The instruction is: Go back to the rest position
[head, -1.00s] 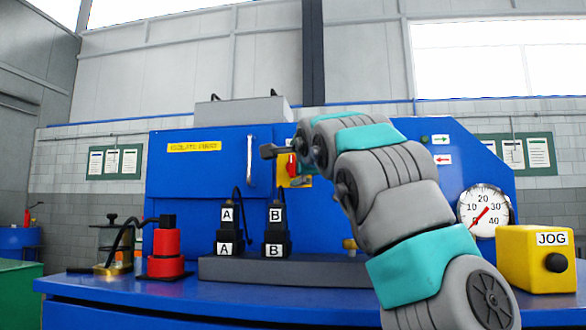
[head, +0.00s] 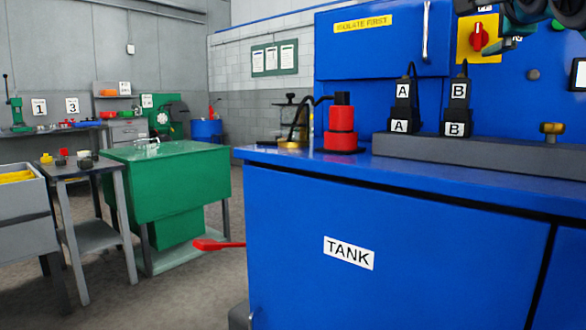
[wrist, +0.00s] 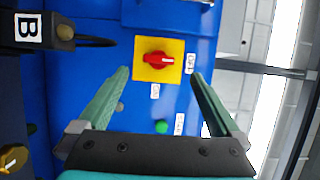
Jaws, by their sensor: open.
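My gripper (wrist: 160,74) is open and empty in the wrist view, with one green finger on each side. The red rotary switch (wrist: 158,59) on its yellow plate shows beyond and between the fingertips, and nothing is held. In the head view the same red switch (head: 478,38) stands upright on the blue machine (head: 360,95). Part of my gripper (head: 512,38) shows at the top right, close to the switch's right side in the picture. The rest of my arm is mostly cut off by the top edge.
Plugs labelled A (head: 402,90) and B (head: 458,92) stand on a grey block (head: 480,152). A red cylinder (head: 341,128) stands on the blue bench, left of them. A green cabinet (head: 165,185) and a small table (head: 75,168) are at the left.

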